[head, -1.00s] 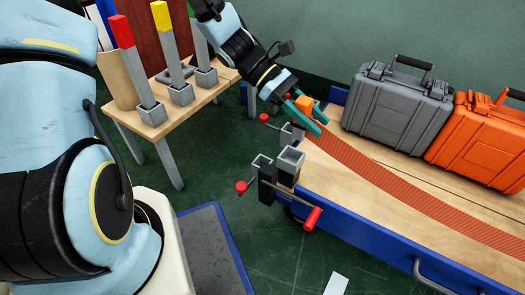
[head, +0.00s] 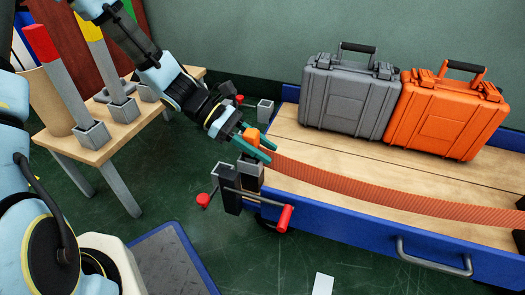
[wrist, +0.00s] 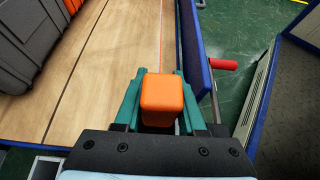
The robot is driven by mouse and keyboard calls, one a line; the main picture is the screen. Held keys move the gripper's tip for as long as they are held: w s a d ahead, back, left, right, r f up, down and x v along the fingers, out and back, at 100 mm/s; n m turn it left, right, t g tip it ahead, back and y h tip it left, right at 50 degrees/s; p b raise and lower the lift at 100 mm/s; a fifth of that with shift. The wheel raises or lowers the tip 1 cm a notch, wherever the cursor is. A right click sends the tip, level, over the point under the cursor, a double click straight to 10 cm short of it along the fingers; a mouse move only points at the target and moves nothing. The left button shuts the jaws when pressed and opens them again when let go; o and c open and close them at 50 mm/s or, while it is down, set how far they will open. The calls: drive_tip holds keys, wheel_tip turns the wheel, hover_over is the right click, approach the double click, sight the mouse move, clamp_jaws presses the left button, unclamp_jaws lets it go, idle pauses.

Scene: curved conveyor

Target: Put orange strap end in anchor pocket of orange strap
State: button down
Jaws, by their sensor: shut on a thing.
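The orange strap end (head: 251,135) is a small orange block, held between the teal fingers of my gripper (head: 268,153). It also shows in the wrist view (wrist: 162,94), with one finger of my gripper (wrist: 160,74) on each side. The ribbed orange strap (head: 365,191) runs from the gripper to the right along the cart deck. A grey square pocket (head: 250,164) sits at the cart's near left corner, just below and left of the fingertips. The block is above it, not inside. Which pocket belongs to the orange strap cannot be told for sure.
The cart (head: 345,222) has a blue side rail. A grey case (head: 347,100) and an orange case (head: 447,118) stand on its deck. A red-handled crank (head: 284,218) sticks out at the near corner. Another grey pocket (head: 265,112) is farther back. A wooden table (head: 95,152) stands left.

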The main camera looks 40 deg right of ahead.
drive_tip(key=shift+c, duration=2.4)
unclamp_jaws()
drive_tip(key=shift+f, duration=0.1)
drive_tip(key=shift+w+r, duration=0.1)
drive_tip(key=shift+r, duration=0.2)
drive_tip(key=p+v, duration=0.6)
drive_tip(key=v, duration=0.5)
drive_tip(key=w+a+r+m+t+y, duration=0.2)
drive_tip(key=a+r+t, duration=0.1)
drive_tip(key=a, duration=0.7)
drive_tip(key=w+a+r+m+t+y, duration=0.2)
drive_tip(key=a+t, duration=0.3)
drive_tip(key=a, duration=0.5)
drive_tip(key=w+a+r+m+t+y, duration=0.2)
drive_tip(key=w+a+r+m+t, duration=0.1)
drive_tip(key=a, duration=0.7)
drive_tip(key=shift+w+a+r+m+t, duration=0.25)
drive_tip(key=shift+r+m+t, duration=0.15)
drive_tip(key=shift+r, duration=0.1)
